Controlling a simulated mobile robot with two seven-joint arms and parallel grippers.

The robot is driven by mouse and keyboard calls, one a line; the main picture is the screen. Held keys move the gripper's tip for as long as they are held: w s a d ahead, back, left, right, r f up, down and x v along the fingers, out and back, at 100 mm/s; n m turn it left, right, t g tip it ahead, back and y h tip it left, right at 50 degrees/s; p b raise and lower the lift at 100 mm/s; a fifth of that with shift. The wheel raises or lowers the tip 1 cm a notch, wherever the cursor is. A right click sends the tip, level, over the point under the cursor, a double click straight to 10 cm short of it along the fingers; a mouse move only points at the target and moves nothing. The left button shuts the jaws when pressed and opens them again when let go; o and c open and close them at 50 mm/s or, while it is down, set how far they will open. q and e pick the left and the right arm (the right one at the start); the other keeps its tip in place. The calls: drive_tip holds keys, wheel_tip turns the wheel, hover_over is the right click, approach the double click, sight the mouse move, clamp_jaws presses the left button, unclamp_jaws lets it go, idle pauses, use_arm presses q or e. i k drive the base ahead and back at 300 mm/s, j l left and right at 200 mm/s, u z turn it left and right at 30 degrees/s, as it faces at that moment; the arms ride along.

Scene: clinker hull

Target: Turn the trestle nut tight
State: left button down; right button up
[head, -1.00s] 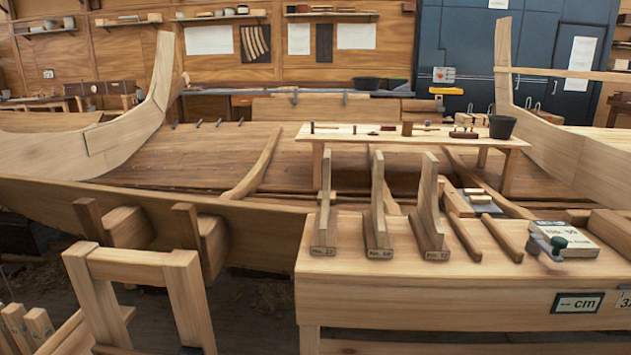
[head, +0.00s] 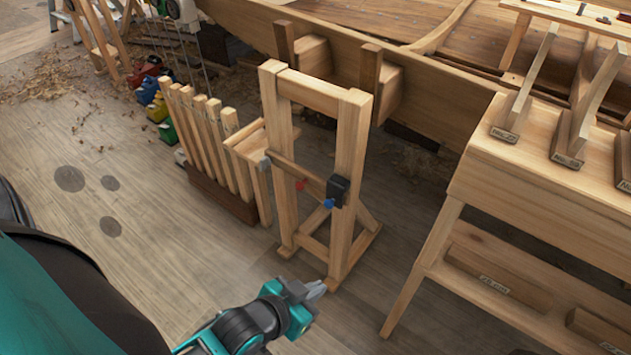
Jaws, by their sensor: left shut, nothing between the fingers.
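The wooden trestle (head: 352,150) stands upright on the floor in the middle of the head view, with two posts, a top rail and a slanting lower bar. A black block (head: 339,190) sits on its right post with a small blue knob (head: 329,203) at its lower left. I cannot tell which of these is the nut. My left gripper (head: 316,289) is shut and empty, low in front of the trestle's right foot and below the blue knob. My right gripper is out of view.
A workbench (head: 470,190) with upright wooden pieces stands to the right, a rack of wooden stakes (head: 207,130) to the left. The hull (head: 425,95) lies behind. Coloured items (head: 150,90) and shavings lie at the back left.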

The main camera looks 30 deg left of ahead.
sight(266, 160)
drive_tip(key=j+u, duration=0.1)
drive_tip(key=u, duration=0.8)
drive_tip(key=j+u, duration=0.1)
drive_tip(key=u, duration=0.35)
drive_tip(key=i+j+z, duration=0.1)
drive_tip(key=j, duration=0.25)
drive_tip(key=i+j, duration=0.35)
drive_tip(key=i+j+z, duration=0.15)
drive_tip(key=j, duration=0.2)
drive_tip(key=i+j, duration=0.25)
drive_tip(key=j, duration=0.15)
drive_tip(key=i+j+z, duration=0.15)
drive_tip(key=j, duration=0.2)
drive_tip(key=i+j, duration=0.2)
drive_tip(key=j, duration=0.2)
drive_tip(key=z, duration=0.05)
